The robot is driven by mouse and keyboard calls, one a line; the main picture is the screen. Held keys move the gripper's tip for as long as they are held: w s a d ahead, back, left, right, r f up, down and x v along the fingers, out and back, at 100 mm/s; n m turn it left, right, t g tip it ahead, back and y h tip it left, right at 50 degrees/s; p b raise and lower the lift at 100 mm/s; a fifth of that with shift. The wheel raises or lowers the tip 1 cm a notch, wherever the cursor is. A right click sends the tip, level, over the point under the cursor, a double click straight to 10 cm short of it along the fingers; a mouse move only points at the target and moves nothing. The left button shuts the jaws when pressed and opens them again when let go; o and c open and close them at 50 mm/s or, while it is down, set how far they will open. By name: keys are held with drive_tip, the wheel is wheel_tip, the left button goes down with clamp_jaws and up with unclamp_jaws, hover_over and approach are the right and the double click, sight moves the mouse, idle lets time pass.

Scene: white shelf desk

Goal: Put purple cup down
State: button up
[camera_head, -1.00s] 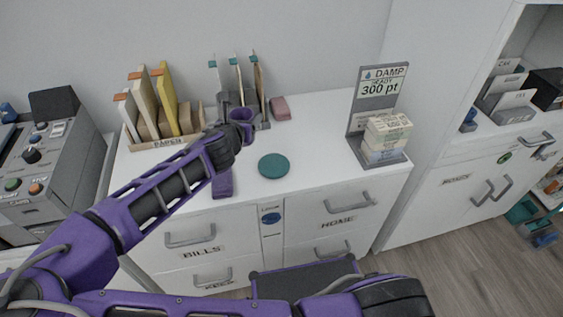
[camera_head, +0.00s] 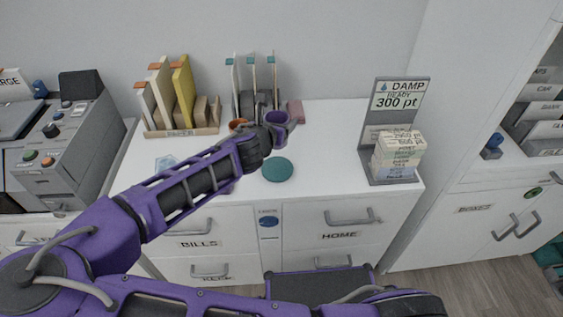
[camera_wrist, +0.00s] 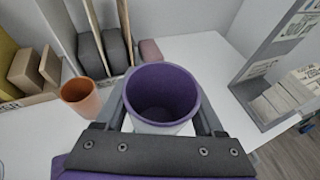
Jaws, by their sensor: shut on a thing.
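The purple cup (camera_head: 277,118) is upright in my gripper (camera_head: 272,130), above the back part of the white desk top (camera_head: 330,150). In the wrist view the purple cup (camera_wrist: 162,90) shows its open, empty-looking inside, with a finger of my gripper (camera_wrist: 162,112) on each side. The gripper is shut on it. Whether the cup's base touches the desk cannot be told. A round green coaster (camera_head: 277,169) lies bare on the desk, nearer the front than the cup.
An orange cup (camera_wrist: 82,97) stands close left of my gripper. Behind are upright dividers (camera_head: 253,85) and a pink block (camera_head: 295,112). A paper rack (camera_head: 180,132) is at left, a DAMP stand (camera_head: 400,95) with stacked blocks at right. Desk between coaster and stand is clear.

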wheel_tip(320, 180, down, 9)
drive_tip(key=shift+f+b, duration=0.2)
drive_tip(key=shift+b, duration=0.95)
drive_tip(key=shift+f, duration=0.1)
drive_tip(key=o, duration=1.5)
